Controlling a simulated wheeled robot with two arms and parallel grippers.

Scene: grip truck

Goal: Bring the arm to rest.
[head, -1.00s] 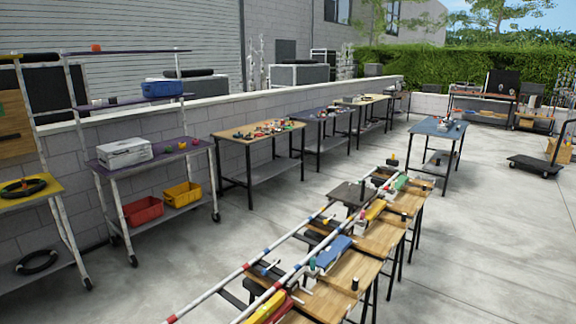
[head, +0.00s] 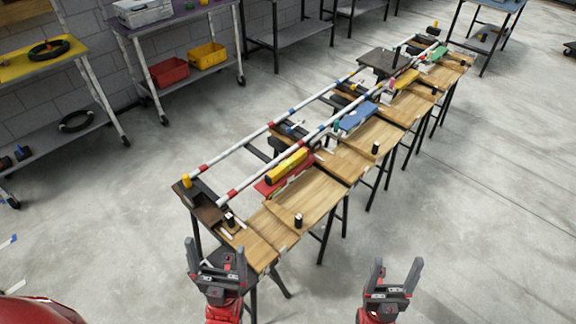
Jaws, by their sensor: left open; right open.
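My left gripper (head: 216,262) is in the lower middle of the head view, fingers pointing up the picture, open and empty. In the picture it overlaps the near end of a row of wooden-topped tables (head: 316,190); I cannot tell how near it is to them. My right gripper (head: 393,274) is further right, open and empty, seen against bare concrete floor. Both arms show in red at the bottom edge.
Long red, white and blue striped rails (head: 290,157) run along the tables. A shelf cart (head: 180,20) with red (head: 167,71) and yellow (head: 207,56) bins stands behind. The floor at right is clear.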

